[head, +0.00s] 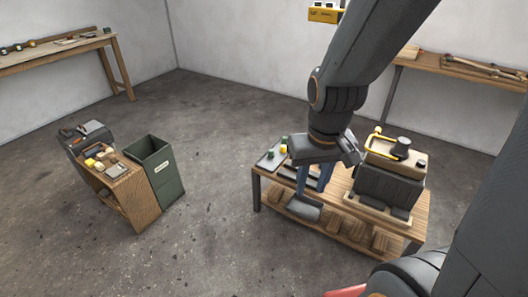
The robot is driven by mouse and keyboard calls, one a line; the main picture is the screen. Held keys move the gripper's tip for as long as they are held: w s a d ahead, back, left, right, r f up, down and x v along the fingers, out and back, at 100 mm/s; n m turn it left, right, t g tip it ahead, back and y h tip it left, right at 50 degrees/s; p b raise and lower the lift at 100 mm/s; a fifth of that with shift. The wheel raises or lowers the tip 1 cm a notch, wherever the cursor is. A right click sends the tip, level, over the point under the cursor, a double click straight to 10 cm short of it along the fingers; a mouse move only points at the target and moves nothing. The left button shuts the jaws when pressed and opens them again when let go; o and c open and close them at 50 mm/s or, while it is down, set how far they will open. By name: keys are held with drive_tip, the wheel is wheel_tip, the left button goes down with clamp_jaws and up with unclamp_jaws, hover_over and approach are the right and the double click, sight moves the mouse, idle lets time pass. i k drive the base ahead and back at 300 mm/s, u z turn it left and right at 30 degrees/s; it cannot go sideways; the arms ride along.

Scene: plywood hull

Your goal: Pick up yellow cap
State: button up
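A small yellow piece (284,149), which may be the yellow cap, sits on a dark tray (268,161) at the left end of the wooden workbench (384,226). It is too small to make out its shape. A small green piece (285,140) stands close behind it. My gripper (314,181) is over the middle of the bench, just right of the tray and apart from the yellow piece. Blue and dark parts show below my wrist, and I cannot tell whether the fingers are open or shut. My arm hides part of the bench.
At the left, a wooden cart (139,196) carries several yellowish pieces (89,162), beside a green bin (166,178). Benches line the walls. The floor between cart and workbench is clear.

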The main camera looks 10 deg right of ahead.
sight(283, 150)
drive_tip(key=u, duration=0.75)
drive_tip(key=i, duration=2)
drive_tip(key=z, duration=1.85)
drive_tip(key=i, duration=0.5)
drive_tip(key=u, duration=0.05)
